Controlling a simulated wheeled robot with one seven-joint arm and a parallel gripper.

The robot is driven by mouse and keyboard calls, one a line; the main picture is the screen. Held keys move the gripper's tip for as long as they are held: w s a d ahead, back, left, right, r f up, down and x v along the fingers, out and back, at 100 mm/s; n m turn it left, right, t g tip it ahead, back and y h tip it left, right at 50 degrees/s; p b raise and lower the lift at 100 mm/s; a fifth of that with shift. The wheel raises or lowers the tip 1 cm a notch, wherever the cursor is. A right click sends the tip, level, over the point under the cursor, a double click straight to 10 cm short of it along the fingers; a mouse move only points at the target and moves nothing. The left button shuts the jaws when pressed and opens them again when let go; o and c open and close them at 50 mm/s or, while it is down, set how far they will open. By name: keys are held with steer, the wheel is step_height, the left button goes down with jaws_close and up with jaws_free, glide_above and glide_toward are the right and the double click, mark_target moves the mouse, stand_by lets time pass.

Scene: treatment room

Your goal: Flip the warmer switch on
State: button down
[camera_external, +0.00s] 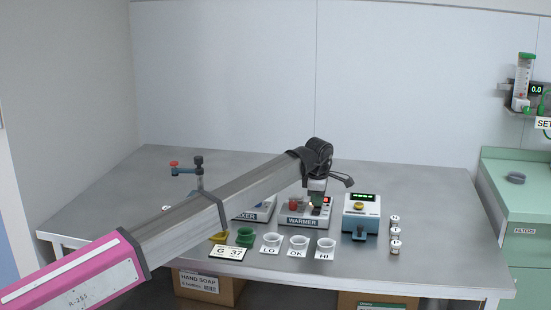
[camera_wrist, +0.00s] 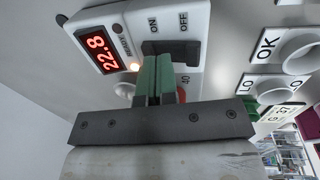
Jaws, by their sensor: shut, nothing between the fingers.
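The warmer (camera_external: 302,221) is a box with a sloped front panel on the table, below my gripper. A red part behind the fingers is mostly hidden.
A blue-white device (camera_external: 361,213) stands to the right, near small vials (camera_external: 395,231). The mixer (camera_external: 246,214) is partly behind my arm. The table's back right is clear.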

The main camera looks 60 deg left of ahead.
step_height(320, 180, up, 14)
steer(key=w+a, duration=0.1)
steer(key=shift+w+a+f, duration=0.15)
steer(key=shift+w+a, duration=0.05)
stand_by(0.3)
